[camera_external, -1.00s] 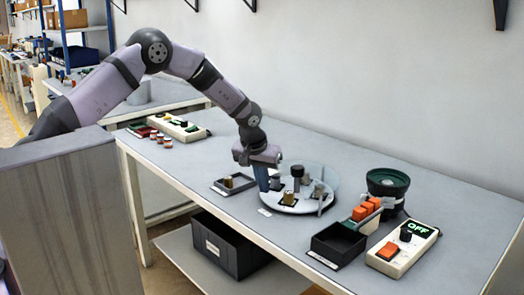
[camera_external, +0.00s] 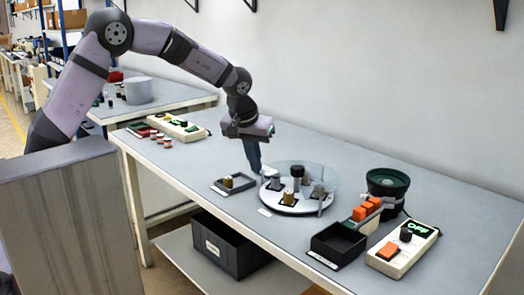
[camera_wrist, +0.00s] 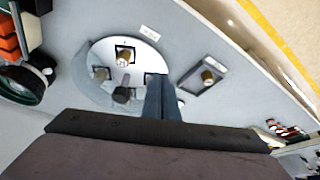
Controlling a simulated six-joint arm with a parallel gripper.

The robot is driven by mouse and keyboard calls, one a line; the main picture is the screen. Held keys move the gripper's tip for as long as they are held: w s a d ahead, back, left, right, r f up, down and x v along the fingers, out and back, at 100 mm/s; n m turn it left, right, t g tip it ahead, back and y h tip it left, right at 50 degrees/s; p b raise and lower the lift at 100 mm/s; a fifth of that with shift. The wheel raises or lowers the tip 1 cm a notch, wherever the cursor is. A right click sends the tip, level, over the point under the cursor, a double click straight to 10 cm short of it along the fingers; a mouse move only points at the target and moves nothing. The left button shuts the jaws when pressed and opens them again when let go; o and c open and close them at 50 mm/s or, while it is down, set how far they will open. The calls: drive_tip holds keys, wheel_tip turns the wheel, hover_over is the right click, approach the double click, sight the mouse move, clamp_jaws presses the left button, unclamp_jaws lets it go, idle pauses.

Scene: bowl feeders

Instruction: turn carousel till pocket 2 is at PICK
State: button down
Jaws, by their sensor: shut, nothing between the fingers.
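The carousel (camera_external: 305,208) is a round white disc with dark square pockets and a partly clear cover. A brass cylinder (camera_external: 288,198) sits in a front pocket, with grey pieces (camera_external: 276,184) in others. A dark knob (camera_external: 297,172) stands near its middle. In the wrist view the carousel (camera_wrist: 92,57) shows the brass cylinder (camera_wrist: 123,55) and the dark knob (camera_wrist: 122,95). I cannot read any pocket numbers. My gripper (camera_external: 256,171) is shut and empty, above the carousel's left rim. Its fingers (camera_wrist: 162,98) hide part of the disc in the wrist view.
A small label (camera_external: 265,212) lies by the rim. A tray (camera_external: 221,190) with a brass cylinder is to the left. To the right are a black bin (camera_external: 337,246), orange blocks (camera_external: 366,209), a green-topped bowl feeder (camera_external: 388,182) and a control box (camera_external: 402,252) reading OFF.

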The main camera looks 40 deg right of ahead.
drive_tip(key=a+f+m+g+y, duration=0.1)
drive_tip(key=a+f+m+y, duration=0.2)
drive_tip(key=a, duration=0.5)
drive_tip(key=a+f+m+y, duration=0.1)
drive_tip(key=a+f+m, duration=0.1)
drive_tip(key=a+f, duration=0.45)
drive_tip(key=w+a+r+n, duration=0.2)
drive_tip(key=w+a+n, duration=0.4)
drive_tip(key=a, duration=0.6)
drive_tip(key=w+a+r+n+p, duration=0.1)
drive_tip(key=w+a+r+n, duration=0.2)
drive_tip(key=a, duration=1)
drive_tip(key=w+a+r+n+p, duration=0.1)
drive_tip(key=w+a+r+n, duration=0.1)
drive_tip(key=w+a+n, duration=0.7)
drive_tip(key=w+a, duration=0.4)
drive_tip(key=shift+r+g, duration=0.3)
drive_tip(key=shift+g, duration=0.1)
